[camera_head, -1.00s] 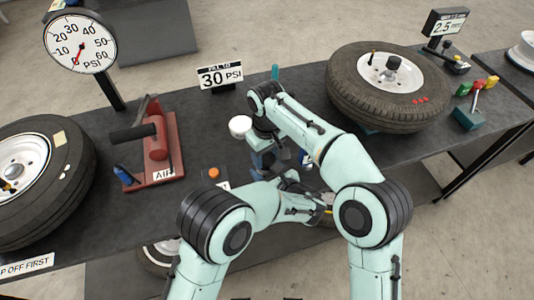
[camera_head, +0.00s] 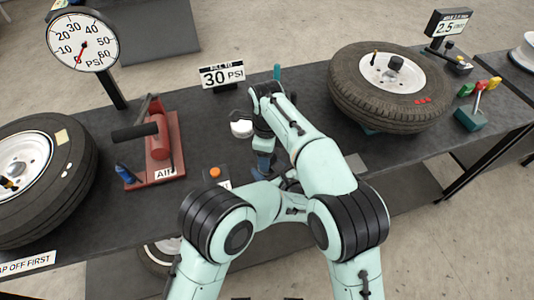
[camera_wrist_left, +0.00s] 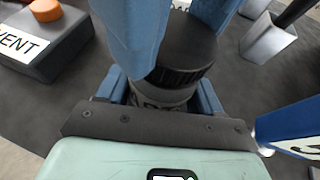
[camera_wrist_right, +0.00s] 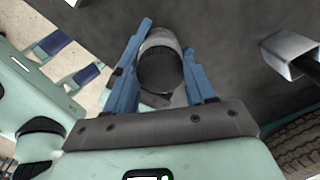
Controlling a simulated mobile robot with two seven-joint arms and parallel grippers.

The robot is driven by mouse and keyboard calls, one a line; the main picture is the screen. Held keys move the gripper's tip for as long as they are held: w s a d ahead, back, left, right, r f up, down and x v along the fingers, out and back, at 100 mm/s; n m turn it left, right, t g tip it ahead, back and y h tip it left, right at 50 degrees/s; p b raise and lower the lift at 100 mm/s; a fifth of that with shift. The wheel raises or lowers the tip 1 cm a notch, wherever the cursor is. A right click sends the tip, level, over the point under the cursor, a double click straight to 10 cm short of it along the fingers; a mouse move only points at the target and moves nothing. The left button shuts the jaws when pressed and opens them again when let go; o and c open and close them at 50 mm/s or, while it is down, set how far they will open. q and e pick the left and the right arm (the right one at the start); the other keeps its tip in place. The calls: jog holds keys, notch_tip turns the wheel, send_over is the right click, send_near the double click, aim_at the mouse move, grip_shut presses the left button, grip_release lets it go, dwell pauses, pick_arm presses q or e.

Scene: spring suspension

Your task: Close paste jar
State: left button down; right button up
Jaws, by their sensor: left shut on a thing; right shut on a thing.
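The paste jar (camera_wrist_left: 160,96) is a pale cylinder with dark lettering, seen in the left wrist view between the fingers of my left gripper (camera_wrist_left: 162,92). Its dark, ridged lid (camera_wrist_left: 187,45) sits directly over the body. I cannot tell how tight it is. My right gripper's blue fingers come down from above on both sides of the lid. In the right wrist view my right gripper (camera_wrist_right: 165,55) is shut around the dark lid (camera_wrist_right: 158,76), with the pale jar body (camera_wrist_right: 163,40) beyond it. In the head view my right arm mostly hides the jar.
A red air tool (camera_head: 158,148) and an orange vent button (camera_head: 215,173) lie left of my grippers. A small white round thing (camera_head: 241,128) is beside my right wrist. A tyre (camera_head: 392,85) lies to the right, another tyre (camera_head: 40,175) at far left. A 30 PSI sign (camera_head: 222,75) stands behind.

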jog(key=m, duration=0.7)
jog(key=shift+m, duration=0.3)
jog(key=m, duration=0.3)
jog(key=shift+f, duration=0.25)
jog(key=shift+r+m, duration=0.15)
jog(key=shift+m, duration=0.55)
jog(key=o, duration=1)
jog(key=shift+w+r, duration=0.1)
jog(key=shift+r, duration=0.05)
